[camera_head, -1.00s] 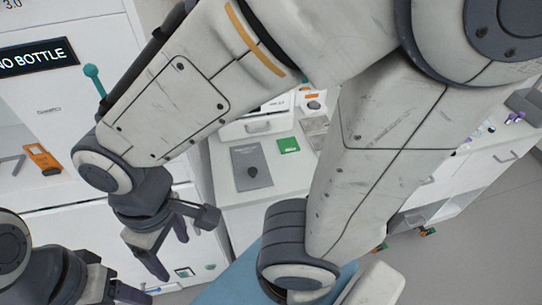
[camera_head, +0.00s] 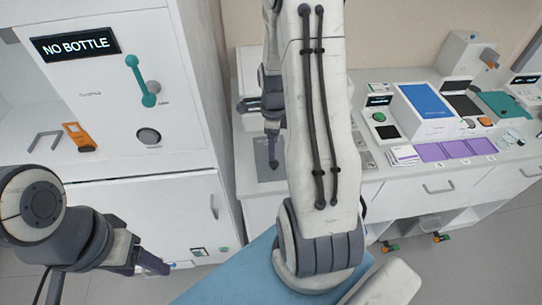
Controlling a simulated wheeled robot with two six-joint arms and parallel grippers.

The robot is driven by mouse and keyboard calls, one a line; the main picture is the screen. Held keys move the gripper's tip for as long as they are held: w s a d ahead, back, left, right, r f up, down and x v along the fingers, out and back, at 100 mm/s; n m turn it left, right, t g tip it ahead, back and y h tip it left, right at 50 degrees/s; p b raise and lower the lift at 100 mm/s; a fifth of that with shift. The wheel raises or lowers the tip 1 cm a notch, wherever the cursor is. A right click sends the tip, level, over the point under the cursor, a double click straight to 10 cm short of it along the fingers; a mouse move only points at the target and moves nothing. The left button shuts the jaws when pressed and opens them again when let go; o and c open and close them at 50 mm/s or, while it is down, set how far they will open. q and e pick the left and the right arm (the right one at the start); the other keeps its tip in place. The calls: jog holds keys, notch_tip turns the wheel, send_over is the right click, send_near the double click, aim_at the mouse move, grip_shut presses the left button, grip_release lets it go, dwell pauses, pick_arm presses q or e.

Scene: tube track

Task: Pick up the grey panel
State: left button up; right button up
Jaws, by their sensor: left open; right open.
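The grey panel (camera_head: 266,174) lies flat on the white counter, left of my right arm in the head view. My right gripper (camera_head: 272,150) hangs over the panel with its fingers pointing down, seen nearly edge-on. It is open, and its fingers and my arm hide part of the panel. I cannot tell whether a fingertip touches it. My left gripper (camera_head: 108,280) is open and empty at the lower left, in front of the white cabinet and well away from the panel.
A white cabinet (camera_head: 130,215) with a "NO BOTTLE" display (camera_head: 76,45) and teal handle (camera_head: 141,80) stands left of the panel. An orange tool (camera_head: 79,137) lies on its shelf. Right of my arm, the counter holds a blue-topped box (camera_head: 426,101) and purple pads (camera_head: 455,150).

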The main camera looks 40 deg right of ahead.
aim_at(274, 163)
notch_tip(274, 163, down, 3)
jog(key=shift+r, duration=0.15)
jog(key=shift+s+a+f+p, duration=0.1)
jog(key=shift+f+p, duration=0.5)
jog(key=shift+p, duration=0.05)
notch_tip(274, 163, down, 3)
jog(key=shift+s+f+p, duration=0.1)
jog(key=shift+p, duration=0.45)
jog(key=shift+f, duration=0.4)
grip_shut()
